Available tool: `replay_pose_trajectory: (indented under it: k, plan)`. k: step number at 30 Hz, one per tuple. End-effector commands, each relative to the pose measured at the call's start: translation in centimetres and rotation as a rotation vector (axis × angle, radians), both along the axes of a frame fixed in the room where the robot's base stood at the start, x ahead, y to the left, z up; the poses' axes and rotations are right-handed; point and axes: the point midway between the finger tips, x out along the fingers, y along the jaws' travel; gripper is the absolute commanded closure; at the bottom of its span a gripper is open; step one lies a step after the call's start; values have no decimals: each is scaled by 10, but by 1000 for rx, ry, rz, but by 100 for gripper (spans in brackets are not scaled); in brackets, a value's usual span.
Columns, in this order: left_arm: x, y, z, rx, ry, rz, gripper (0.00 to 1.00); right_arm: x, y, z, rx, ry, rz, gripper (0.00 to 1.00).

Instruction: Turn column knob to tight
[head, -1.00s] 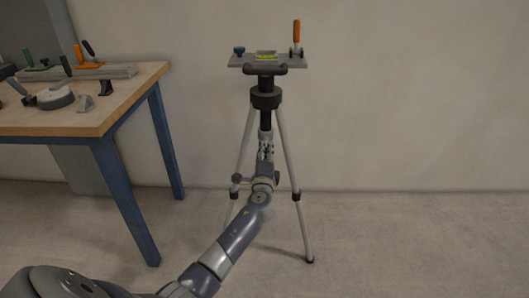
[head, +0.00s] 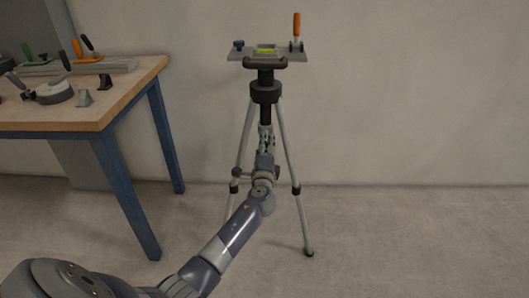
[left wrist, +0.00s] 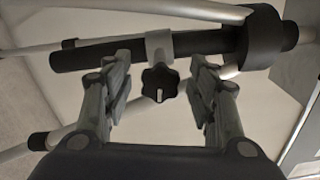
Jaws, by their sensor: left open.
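The column knob (left wrist: 160,83) is a black lobed knob with a pale mark on its face, in the middle of the left wrist view. It sits on a grey collar (left wrist: 159,45) around the black column (left wrist: 100,56). The column also shows in the head view (head: 265,114) below the tripod's collar. My left gripper (left wrist: 160,85) is open, with one finger on each side of the knob and a visible gap to each. In the head view my left gripper (head: 265,140) is in front of the tripod's column, and the knob is hidden there. My right gripper is not in view.
The tripod's legs (head: 290,160) spread around the column. On top is a plate (head: 285,55) with a green level (head: 265,50) and an orange-handled clamp (head: 297,28). A workbench (head: 130,95) with tools stands at the left. The floor at the right is clear.

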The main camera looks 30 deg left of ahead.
Motion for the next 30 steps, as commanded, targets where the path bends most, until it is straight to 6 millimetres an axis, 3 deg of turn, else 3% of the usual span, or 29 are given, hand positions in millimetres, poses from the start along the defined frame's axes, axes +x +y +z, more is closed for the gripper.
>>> replay_pose_trajectory:
  k: [5,19,30]
  plan:
    - [-13,-9,-2,-3,1,-2,47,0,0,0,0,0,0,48]
    - [-87,-54,-2,-3,2,-1,47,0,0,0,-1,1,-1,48]
    - [-102,-63,-1,0,2,-1,47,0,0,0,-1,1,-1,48]
